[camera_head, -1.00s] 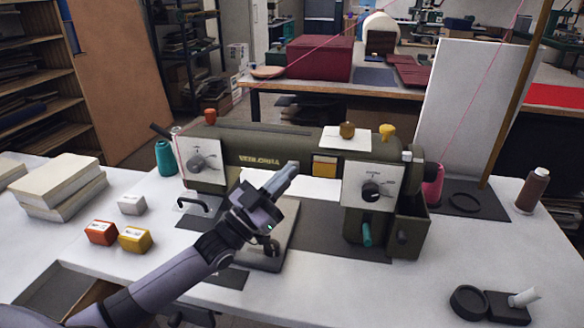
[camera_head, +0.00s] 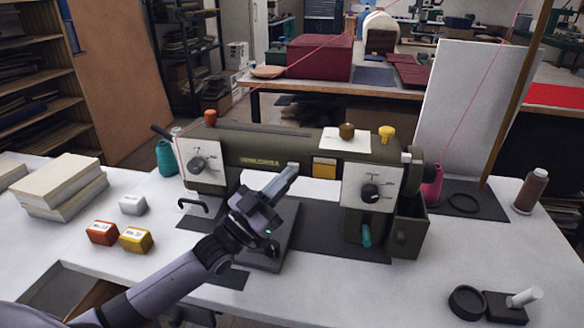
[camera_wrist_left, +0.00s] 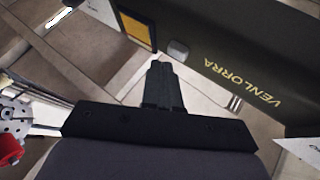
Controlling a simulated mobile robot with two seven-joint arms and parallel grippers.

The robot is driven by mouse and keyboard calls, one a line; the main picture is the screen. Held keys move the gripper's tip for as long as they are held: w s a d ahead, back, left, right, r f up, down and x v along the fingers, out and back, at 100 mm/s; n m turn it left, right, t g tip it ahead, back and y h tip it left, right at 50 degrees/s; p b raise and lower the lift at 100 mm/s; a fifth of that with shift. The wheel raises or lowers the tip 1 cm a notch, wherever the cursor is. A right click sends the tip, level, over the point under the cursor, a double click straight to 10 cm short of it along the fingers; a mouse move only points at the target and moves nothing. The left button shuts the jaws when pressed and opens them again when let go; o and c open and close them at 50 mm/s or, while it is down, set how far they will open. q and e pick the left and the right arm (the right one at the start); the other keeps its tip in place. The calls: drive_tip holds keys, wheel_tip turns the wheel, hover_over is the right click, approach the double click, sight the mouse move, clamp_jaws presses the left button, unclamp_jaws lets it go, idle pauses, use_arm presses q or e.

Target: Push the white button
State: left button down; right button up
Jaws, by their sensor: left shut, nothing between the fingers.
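An olive sewing machine (camera_head: 290,143) stands on the white table. A small pale button (camera_wrist_left: 178,50) sits on its front face between the yellow panel and the lettering in the left wrist view. In the head view this spot is largely behind my left fingertips. My left gripper (camera_head: 284,179) is shut and empty, pointing up at the machine's front. In the left wrist view its fingers (camera_wrist_left: 162,84) end just below the button. I cannot tell whether they touch it. A small white cap (camera_head: 407,156) also shows at the machine's right end.
White (camera_head: 132,204), orange (camera_head: 102,232) and yellow (camera_head: 135,239) blocks lie at the left by stacked books (camera_head: 62,190).

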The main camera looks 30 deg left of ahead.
use_arm(q)
drive_tip(key=s+d+p, duration=0.1)
drive_tip(key=s+p, duration=0.2)
drive_tip(key=s, duration=0.3)
drive_tip(key=shift+d+p, duration=0.3)
drive_tip(key=shift+p, duration=0.1)
drive_tip(key=shift+w, duration=0.1)
